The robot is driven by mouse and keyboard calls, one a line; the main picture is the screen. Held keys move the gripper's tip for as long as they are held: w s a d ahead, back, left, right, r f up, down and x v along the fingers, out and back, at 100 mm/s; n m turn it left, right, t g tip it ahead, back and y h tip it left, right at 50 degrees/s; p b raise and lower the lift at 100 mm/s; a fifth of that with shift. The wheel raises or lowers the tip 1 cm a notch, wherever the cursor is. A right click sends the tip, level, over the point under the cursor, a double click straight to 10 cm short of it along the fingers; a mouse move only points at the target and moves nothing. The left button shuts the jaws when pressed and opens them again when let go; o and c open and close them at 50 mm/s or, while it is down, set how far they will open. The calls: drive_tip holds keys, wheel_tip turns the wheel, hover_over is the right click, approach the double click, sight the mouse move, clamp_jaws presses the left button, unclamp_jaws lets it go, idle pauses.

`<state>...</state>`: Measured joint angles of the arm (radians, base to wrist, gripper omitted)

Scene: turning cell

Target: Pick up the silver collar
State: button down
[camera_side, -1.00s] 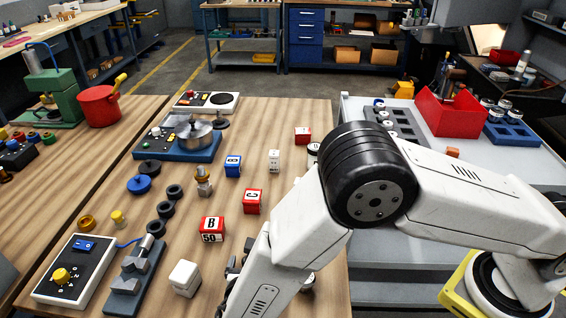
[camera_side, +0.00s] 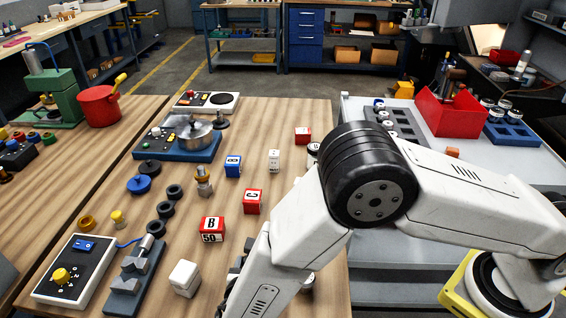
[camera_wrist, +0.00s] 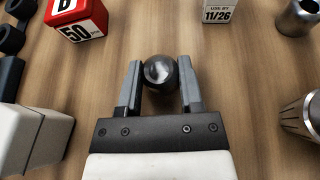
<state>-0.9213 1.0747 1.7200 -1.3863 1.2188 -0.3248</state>
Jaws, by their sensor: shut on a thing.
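In the wrist view my gripper (camera_wrist: 160,80) points down over the wooden bench, with its two grey fingers closed on the sides of a round, shiny dark-grey metal piece (camera_wrist: 160,72). Whether this is the silver collar I cannot tell; no hole shows clearly in it. A hollow silver cylinder (camera_wrist: 298,18) stands apart at the upper right, with a dark opening in its top. In the side view my arm hides most of the gripper and the held piece; only a dark bit of the gripper (camera_side: 238,264) shows left of the arm.
A red-and-white block (camera_wrist: 76,18) and a white block (camera_wrist: 219,9) stand ahead of the fingers. A larger white block (camera_wrist: 35,135) is close on the left, a fluted metal part (camera_wrist: 302,115) on the right. Black rings (camera_side: 166,209) lie farther left. Bare wood surrounds the fingers.

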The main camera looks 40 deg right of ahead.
drive_tip(key=shift+r, duration=0.15)
drive_tip(key=shift+r, duration=4.85)
drive_tip(key=shift+d, duration=0.1)
